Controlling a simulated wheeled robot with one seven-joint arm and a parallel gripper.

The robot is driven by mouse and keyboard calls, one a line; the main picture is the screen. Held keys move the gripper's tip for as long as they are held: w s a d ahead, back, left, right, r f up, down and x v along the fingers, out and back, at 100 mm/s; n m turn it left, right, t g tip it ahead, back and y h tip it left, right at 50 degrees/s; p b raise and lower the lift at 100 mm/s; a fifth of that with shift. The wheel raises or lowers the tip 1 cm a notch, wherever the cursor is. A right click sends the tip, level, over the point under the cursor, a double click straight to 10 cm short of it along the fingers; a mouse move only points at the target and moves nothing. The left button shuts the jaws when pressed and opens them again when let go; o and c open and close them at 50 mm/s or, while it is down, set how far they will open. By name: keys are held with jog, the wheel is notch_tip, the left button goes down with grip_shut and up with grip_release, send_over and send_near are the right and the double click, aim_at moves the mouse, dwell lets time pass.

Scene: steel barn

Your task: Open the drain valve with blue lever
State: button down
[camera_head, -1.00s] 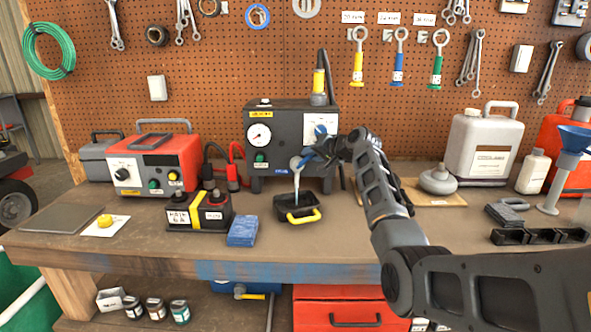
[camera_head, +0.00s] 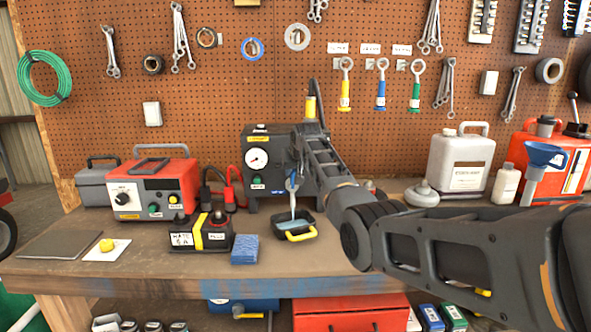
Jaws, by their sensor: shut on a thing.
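The drain valve (camera_head: 291,184) is on the front of a dark grey machine (camera_head: 255,186) with a white gauge. Its spout points down, and a thin pale stream of water (camera_head: 293,208) runs from it into a black tray (camera_head: 309,219) with a yellow handle. Bluish water shows in the tray. My gripper (camera_head: 296,167) is at the valve, shut on its blue lever, which it mostly hides. My arm comes in from the right and covers the right part of the machine.
A red power unit (camera_head: 170,187) and a battery (camera_head: 201,235) stand left of the machine. A blue sponge (camera_head: 245,249) lies left of the tray. White and red jugs stand at the right. Tools hang on the pegboard (camera_head: 220,85). The bench front is mostly clear.

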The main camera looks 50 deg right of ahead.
jog(key=shift+w+a, duration=0.15)
dwell(0.4)
jog(key=c, duration=1.1)
grip_release()
jog(key=v, duration=0.7)
jog(key=shift+a+r+b, duration=0.2)
jog(key=shift+a+b, duration=0.05)
jog(key=shift+b, duration=0.05)
